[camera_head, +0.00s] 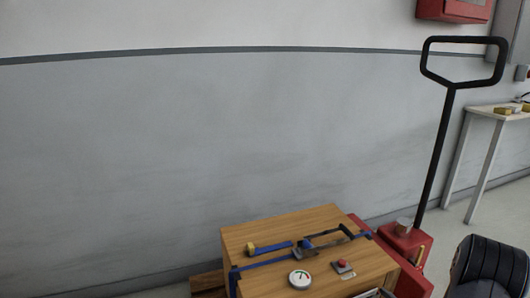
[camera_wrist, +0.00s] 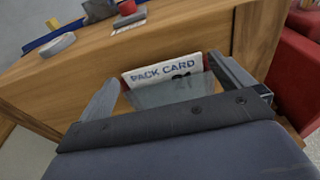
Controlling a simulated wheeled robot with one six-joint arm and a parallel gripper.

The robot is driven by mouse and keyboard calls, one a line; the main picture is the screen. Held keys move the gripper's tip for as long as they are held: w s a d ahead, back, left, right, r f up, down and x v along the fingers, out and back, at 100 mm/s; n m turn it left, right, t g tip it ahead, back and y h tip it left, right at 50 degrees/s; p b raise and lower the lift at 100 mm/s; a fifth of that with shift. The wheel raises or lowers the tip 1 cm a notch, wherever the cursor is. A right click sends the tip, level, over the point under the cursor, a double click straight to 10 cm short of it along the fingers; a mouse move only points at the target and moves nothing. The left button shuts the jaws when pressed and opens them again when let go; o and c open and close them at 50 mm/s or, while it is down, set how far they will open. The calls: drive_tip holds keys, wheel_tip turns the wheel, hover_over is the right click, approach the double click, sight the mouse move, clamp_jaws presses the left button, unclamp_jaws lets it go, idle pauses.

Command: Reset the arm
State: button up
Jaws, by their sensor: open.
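My gripper (camera_wrist: 164,70) shows in the wrist view with its two fingers spread apart. A white card (camera_wrist: 150,74) printed "PACK CARD" stands beyond and between the fingers, against the front of a wooden box (camera_wrist: 75,82). The lower part of the card is hidden behind a grey translucent piece, and I cannot tell whether a finger touches it. The fingers hold nothing that I can see. In the head view the wooden box (camera_head: 262,232) is at the bottom centre; my gripper is not clearly visible there.
On the box top lie blue-handled tools (camera_head: 270,247), a round white dial (camera_head: 299,279) and a red button (camera_head: 343,265). A red pallet truck (camera_head: 405,240) with a tall black handle (camera_head: 436,150) stands at the right. A white table (camera_head: 483,111) is behind it.

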drive_tip(key=r+p+v, duration=0.1)
drive_tip(key=p+v, duration=0.1)
drive_tip(key=v, duration=0.9)
drive_tip(key=b+x, duration=0.1)
drive_tip(key=x, duration=0.3)
drive_tip(key=b+x, duration=0.1)
drive_tip(key=x, duration=0.3)
drive_tip(key=b+x, duration=0.1)
drive_tip(key=x, duration=0.3)
drive_tip(key=shift+f, duration=0.4)
wheel_tip(320, 180, up, 19)
drive_tip(key=p, duration=0.8)
drive_tip(key=a+r+p, duration=0.5)
drive_tip(key=r+p, duration=0.6)
drive_tip(key=a+r+p, duration=0.6)
drive_tip(key=r+p, duration=0.6)
drive_tip(key=shift+w+a+t, duration=0.3)
drive_tip(key=shift+w, duration=0.15)
drive_tip(key=shift+h, duration=0.3)
